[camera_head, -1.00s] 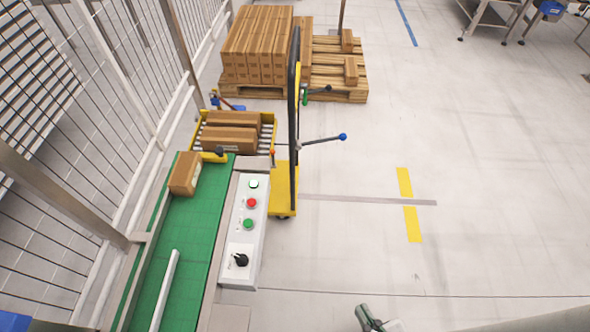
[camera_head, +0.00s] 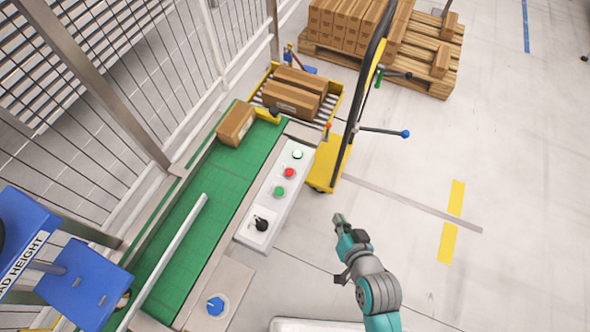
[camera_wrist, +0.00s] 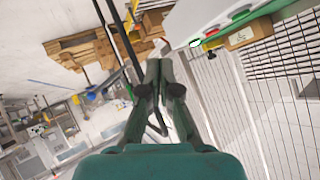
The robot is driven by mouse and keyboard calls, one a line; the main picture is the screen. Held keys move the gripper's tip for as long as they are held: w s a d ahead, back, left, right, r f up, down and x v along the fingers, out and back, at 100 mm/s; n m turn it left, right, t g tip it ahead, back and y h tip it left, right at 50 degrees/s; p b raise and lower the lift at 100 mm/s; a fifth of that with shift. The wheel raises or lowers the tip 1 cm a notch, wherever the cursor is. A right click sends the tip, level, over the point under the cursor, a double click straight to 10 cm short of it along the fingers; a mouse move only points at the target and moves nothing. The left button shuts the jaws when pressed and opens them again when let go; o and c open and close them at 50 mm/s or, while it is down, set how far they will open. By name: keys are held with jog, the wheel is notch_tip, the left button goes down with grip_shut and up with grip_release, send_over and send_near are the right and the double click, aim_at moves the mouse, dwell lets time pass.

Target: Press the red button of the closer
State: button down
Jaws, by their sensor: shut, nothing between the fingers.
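The closer's grey-white control panel (camera_head: 259,207) runs along the right side of the green conveyor. The red button (camera_head: 289,172) sits on it between a white button (camera_head: 297,154) and a green button (camera_head: 279,191); a black knob (camera_head: 261,224) is at its near end. My gripper (camera_head: 339,217) is to the right of the panel, apart from it, over the floor. In the wrist view my gripper's fingers (camera_wrist: 159,62) are together and empty. The panel edge, with the red button (camera_wrist: 213,29) and the green button (camera_wrist: 241,9), shows at the upper right there.
A carton (camera_head: 235,124) lies on the green belt (camera_head: 190,218). A yellow trolley (camera_head: 327,165) with a tall black handle stands beyond the panel. A blue knob (camera_head: 215,305) and a blue fixture (camera_head: 90,285) are near the front.

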jog(key=w+a+r+g+y, duration=0.2)
jog(key=w+a, duration=0.5)
jog(key=w, duration=0.2)
notch_tip(320, 180, up, 6)
jog(key=r+n+g, duration=0.1)
jog(key=n+g, duration=0.1)
send_over(291, 173)
jog(key=shift+f+y, duration=0.25)
jog(key=shift+y, duration=0.15)
jog(key=shift+f, duration=4.45)
jog(key=shift+f, duration=0.15)
jog(key=shift+f, duration=0.25)
